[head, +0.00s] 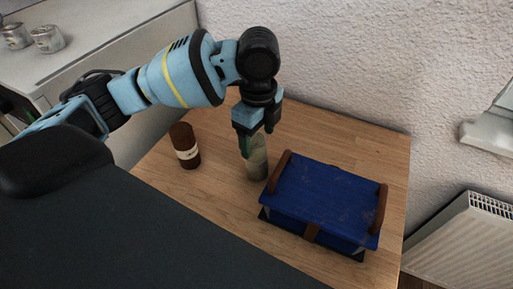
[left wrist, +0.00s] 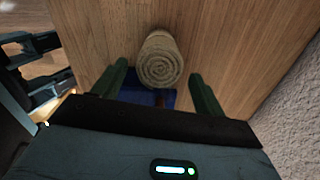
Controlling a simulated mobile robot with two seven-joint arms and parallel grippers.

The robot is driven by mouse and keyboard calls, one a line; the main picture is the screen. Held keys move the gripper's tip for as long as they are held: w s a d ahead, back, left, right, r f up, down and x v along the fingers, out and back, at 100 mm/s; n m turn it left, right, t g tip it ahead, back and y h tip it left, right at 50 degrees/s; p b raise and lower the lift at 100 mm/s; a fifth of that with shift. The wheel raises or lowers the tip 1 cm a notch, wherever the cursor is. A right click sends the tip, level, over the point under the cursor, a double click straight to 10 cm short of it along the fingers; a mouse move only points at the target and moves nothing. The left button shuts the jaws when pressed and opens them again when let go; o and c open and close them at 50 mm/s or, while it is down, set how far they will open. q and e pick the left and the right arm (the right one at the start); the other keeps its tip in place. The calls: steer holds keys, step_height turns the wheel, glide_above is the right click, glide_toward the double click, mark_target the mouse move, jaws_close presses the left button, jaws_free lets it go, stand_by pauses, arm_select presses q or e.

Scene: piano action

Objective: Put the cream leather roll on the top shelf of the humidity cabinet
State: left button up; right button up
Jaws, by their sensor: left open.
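The cream leather roll (head: 258,166) stands upright on the wooden table. Its spiral end shows in the left wrist view (left wrist: 160,68). My left gripper (head: 257,146) is open and points down over the roll, hiding its upper part in the head view. In the left wrist view its two green fingers (left wrist: 157,88) lie to either side of the roll's line, with visible gaps, so no grip shows. I see nothing that I can tell is the humidity cabinet.
A brown bottle (head: 185,147) with a pale label stands left of the roll. A blue-topped case (head: 325,198) with brown curved ends sits close on the right. Metal tins (head: 47,39) stand on a counter at upper left. The wall and a radiator (head: 465,245) bound the right side.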

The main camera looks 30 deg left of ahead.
arm_select(q)
step_height(320, 180, up, 5)
steer(key=shift+r, duration=0.15)
steer(key=shift+o, duration=0.2)
stand_by(0.3)
